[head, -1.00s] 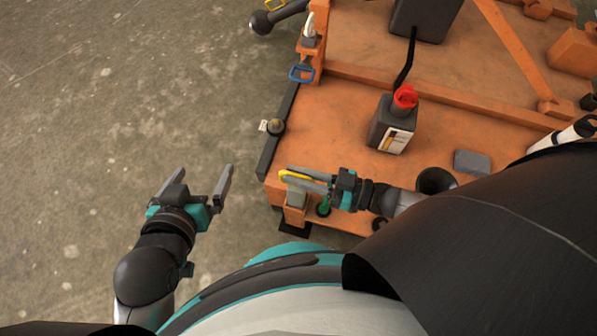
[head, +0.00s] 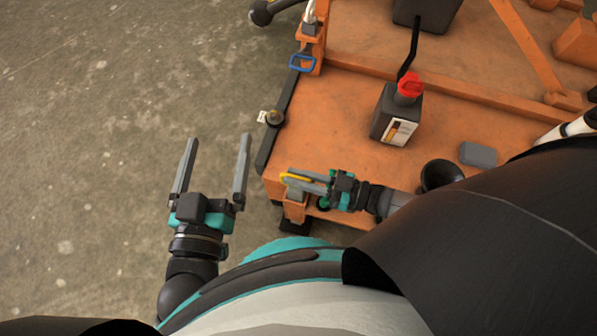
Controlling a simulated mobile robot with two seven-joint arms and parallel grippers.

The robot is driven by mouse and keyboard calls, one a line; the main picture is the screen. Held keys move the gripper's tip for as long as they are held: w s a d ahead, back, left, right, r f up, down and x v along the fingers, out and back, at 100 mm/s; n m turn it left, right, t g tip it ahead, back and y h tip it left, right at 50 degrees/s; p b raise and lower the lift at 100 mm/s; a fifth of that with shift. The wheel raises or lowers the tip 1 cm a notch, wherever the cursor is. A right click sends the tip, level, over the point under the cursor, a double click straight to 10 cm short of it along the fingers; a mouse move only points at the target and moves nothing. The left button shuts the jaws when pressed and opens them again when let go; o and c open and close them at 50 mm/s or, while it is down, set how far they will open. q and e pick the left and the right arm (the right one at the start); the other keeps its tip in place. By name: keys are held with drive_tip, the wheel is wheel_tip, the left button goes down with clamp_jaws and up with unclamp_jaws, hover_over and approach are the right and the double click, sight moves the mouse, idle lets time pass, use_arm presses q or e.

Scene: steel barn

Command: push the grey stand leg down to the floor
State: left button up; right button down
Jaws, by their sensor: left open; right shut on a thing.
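The orange bed (head: 345,110) fills the right side. On it stand a dark container with a red cap (head: 396,117) and a grey block (head: 478,153). A blue loop (head: 302,63) hangs at the left post. The concrete floor (head: 110,110) at left is clear.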

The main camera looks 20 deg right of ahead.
drive_tip(key=shift+f, duration=0.85)
drive_tip(key=shift+s+f, duration=0.1)
drive_tip(key=shift+f, duration=0.05)
drive_tip(key=shift+s+f, duration=0.15)
drive_tip(key=shift+f, duration=0.05)
drive_tip(key=c, duration=0.8)
unclamp_jaws()
drive_tip(key=shift+c, duration=0.2)
drive_tip(key=shift+w+r, duration=0.15)
drive_tip(key=shift+w, duration=0.05)
drive_tip(key=shift+r, duration=0.1)
